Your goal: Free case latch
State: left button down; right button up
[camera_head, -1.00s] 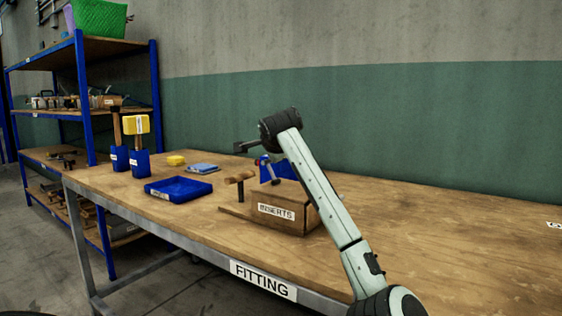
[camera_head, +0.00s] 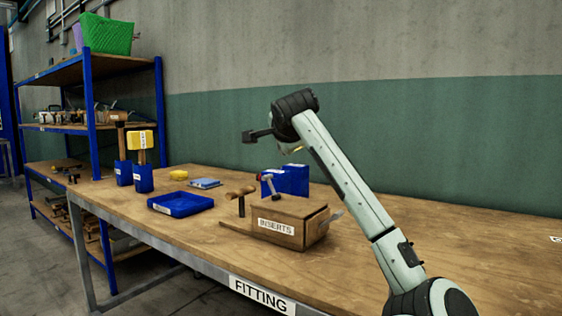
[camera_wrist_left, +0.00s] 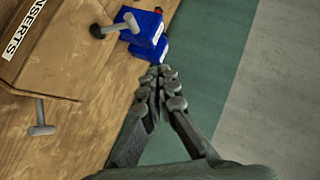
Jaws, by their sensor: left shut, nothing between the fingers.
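The wooden case labelled INSERTS (camera_head: 276,227) sits on the bench, and it also shows at the upper left of the left wrist view (camera_wrist_left: 45,62). A grey lever (camera_head: 333,215), probably the latch, sticks out from the case's right end. The lever is plain in the left wrist view (camera_wrist_left: 40,118), with nothing touching it. My left gripper (camera_wrist_left: 163,74) is shut and empty, apart from the case and lever and pointing towards the blue bins. In the head view its fingers are mostly hidden behind my wrist. My right gripper is not in view.
Blue bins (camera_head: 293,178) and a grey-headed tool (camera_head: 270,186) stand behind the case. A wooden-handled tool (camera_head: 240,197) stands left of it. A blue tray (camera_head: 180,204) lies further left. The bench (camera_head: 440,260) is clear to the right; a wall (camera_head: 430,135) closes the back.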

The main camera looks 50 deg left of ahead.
pick_arm(q)
jog(key=a+r+v, duration=0.1)
jog(key=v, duration=0.5)
jog(key=shift+s+d+b, duration=0.2)
jog(key=shift+s+b, duration=0.15)
jog(key=shift+s, duration=0.15)
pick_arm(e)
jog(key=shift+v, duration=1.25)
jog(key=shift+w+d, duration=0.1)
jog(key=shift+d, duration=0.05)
